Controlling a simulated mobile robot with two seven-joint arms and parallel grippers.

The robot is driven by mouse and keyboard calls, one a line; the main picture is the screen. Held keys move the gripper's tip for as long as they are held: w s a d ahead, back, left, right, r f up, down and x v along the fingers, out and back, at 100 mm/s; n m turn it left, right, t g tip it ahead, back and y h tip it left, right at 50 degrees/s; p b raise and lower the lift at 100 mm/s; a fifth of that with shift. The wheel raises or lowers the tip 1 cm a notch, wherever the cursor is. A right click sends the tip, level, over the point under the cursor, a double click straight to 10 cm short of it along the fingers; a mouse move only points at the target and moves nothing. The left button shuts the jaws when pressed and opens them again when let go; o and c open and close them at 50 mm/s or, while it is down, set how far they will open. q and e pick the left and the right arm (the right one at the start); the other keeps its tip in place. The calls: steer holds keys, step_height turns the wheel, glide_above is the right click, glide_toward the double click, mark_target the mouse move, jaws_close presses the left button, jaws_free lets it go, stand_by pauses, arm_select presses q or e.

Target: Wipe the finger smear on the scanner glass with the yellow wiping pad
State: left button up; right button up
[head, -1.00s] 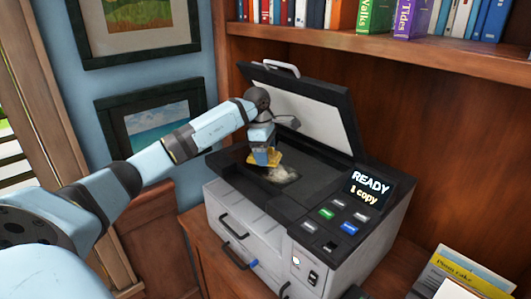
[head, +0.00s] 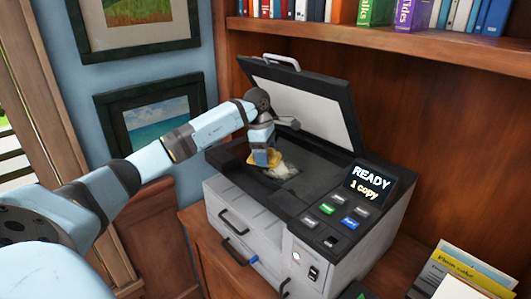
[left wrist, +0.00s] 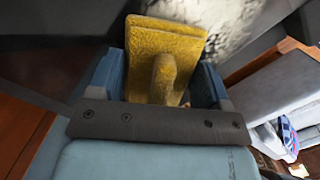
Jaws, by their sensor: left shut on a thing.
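My left gripper (head: 262,150) is shut on the yellow wiping pad (head: 251,159), low over the scanner glass (head: 314,179) at its left part. In the left wrist view, the pad (left wrist: 166,45) stands out between the two blue fingers, its grip held between them. The finger smear (head: 284,171) is a pale, whitish patch on the dark glass, just right of the pad and partly hidden by it and the gripper. The smear (left wrist: 225,22) also shows beyond the pad in the left wrist view. I cannot tell whether the pad touches the glass. My right gripper is not in view.
The scanner lid (head: 301,97) stands open behind the glass. The control panel (head: 343,213) is at the right, its screen (head: 369,187) reading "READY 1 copy". A shelf of books (head: 440,36) runs above. Booklets (head: 460,274) lie at the lower right.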

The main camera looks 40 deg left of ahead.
mark_target(274, 159)
arm_select(q)
steer(key=shift+s+d+p, duration=0.15)
steer(key=shift+d+p, duration=0.3)
steer(key=shift+d, duration=1.4)
steer(key=shift+s+d+f, duration=0.1)
steer(key=shift+s+d, duration=0.1)
steer(key=shift+d, duration=1.75)
steer(key=shift+s+d, duration=0.15)
steer(key=shift+d, duration=1.75)
steer(key=shift+w+a+b, duration=0.2)
steer(key=shift+a+b, duration=0.25)
steer(key=shift+a, duration=1.95)
steer(key=shift+w+a+b, duration=0.15)
steer(key=shift+a+b, duration=0.1)
steer(key=shift+a, duration=1.4)
steer(key=shift+w+a+b, duration=0.1)
steer(key=shift+a+b, duration=0.15)
steer(key=shift+a, duration=1.4)
